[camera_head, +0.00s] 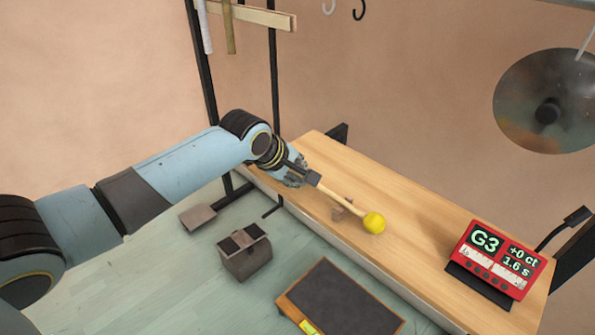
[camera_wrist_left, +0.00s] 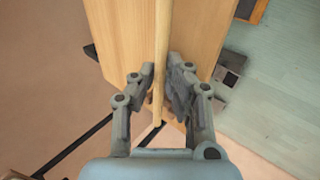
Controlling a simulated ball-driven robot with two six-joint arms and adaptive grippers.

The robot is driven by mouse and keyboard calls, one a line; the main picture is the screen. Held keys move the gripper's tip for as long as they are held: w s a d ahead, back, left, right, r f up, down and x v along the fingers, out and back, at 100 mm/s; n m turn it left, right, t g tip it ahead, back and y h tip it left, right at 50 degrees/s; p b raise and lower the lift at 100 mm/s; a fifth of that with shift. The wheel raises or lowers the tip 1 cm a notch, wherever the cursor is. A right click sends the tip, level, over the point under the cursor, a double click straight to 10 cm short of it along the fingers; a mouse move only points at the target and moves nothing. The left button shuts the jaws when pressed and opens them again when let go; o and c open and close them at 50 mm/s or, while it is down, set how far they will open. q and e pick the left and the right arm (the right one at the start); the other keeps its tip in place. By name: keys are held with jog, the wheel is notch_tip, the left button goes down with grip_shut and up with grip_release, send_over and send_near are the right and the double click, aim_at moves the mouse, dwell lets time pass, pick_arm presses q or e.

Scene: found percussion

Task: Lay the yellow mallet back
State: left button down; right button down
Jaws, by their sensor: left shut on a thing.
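The yellow mallet has a round yellow head (camera_head: 374,222) and a pale wooden handle (camera_head: 342,199). My left gripper (camera_head: 312,178) is shut on the handle, near the end away from the head. The mallet slants down to the right over the wooden bench (camera_head: 420,225). I cannot tell whether the head touches the bench top. In the left wrist view the handle (camera_wrist_left: 160,50) runs between the two fingers of the gripper (camera_wrist_left: 161,82), and the head is out of frame. My right gripper is not in view.
A small brown block (camera_head: 338,212) sits on the bench, partly behind the handle. A red display (camera_head: 500,258) reading G3 stands at the bench's right end. A dark metal disc (camera_head: 545,100) hangs at upper right. A dark-topped board (camera_head: 340,300) and a box (camera_head: 245,257) are in front.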

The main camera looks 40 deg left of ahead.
pick_arm(q)
jog(key=shift+f, duration=0.25)
jog(key=c, duration=1.3)
grip_release()
jog(key=shift+s+r, duration=0.1)
jog(key=v, duration=1.1)
jog(key=shift+s+r, duration=0.2)
jog(key=shift+r, duration=0.1)
